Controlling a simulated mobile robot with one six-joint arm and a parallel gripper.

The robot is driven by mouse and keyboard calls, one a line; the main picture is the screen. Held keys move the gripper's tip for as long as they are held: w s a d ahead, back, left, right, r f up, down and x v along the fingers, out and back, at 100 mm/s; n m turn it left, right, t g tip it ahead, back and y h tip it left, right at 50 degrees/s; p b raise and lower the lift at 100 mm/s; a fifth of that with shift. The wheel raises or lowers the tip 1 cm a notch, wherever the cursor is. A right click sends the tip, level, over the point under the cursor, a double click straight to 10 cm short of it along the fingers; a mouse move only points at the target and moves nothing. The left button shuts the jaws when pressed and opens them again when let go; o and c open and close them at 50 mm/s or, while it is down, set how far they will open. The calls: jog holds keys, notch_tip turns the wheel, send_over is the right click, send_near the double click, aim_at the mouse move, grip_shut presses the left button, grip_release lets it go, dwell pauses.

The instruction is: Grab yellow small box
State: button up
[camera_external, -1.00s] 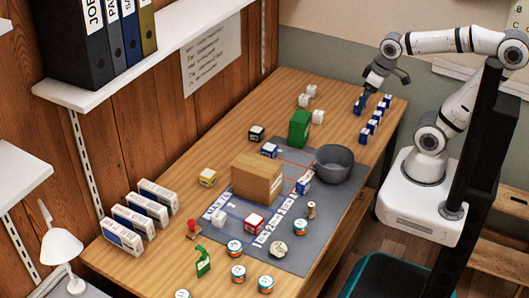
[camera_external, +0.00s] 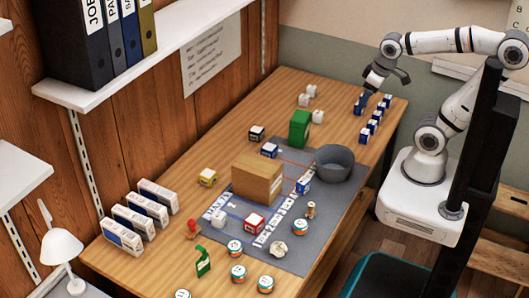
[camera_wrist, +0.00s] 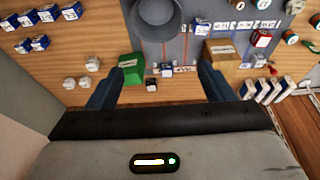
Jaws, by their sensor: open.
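The yellow small box (camera_external: 207,177), with a white top, sits on the wooden table to the left of the brown cardboard box (camera_external: 256,179), just off the grey mat. I cannot clearly make it out in the wrist view; my right finger and the cardboard box (camera_wrist: 220,52) crowd that area. My gripper (camera_external: 384,86) is above the far right end of the table, well away from the yellow box. Its two dark fingers stand wide apart in the wrist view (camera_wrist: 160,72), with nothing held between them.
The cardboard box stands high beside the yellow box. A green box (camera_external: 300,128), a grey bowl (camera_external: 335,163) and a black box (camera_external: 257,133) stand farther back. Several blue boxes (camera_external: 370,130) line the right edge. White boxes (camera_external: 141,212) stand at the left edge. Bare table surrounds the yellow box's wall side.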

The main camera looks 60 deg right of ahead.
aim_at(210, 171)
jog(key=shift+c, duration=0.2)
